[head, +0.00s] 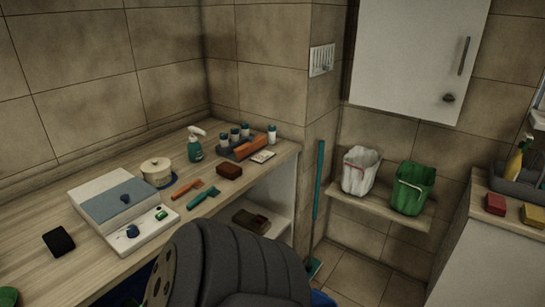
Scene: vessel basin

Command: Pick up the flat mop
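The flat mop stands upright, slightly tilted, in the gap between the counter's end and the wall shelf. Its teal handle (319,182) rises along the tiled wall. A teal piece at its foot (314,267) rests on the floor, partly hidden by the dark ribbed shape in front. Neither of my grippers is in view.
A dark ribbed, chair-like shape (245,265) fills the lower middle, before the mop. The wooden counter (95,258) at left holds a spray bottle (195,145) and brushes.

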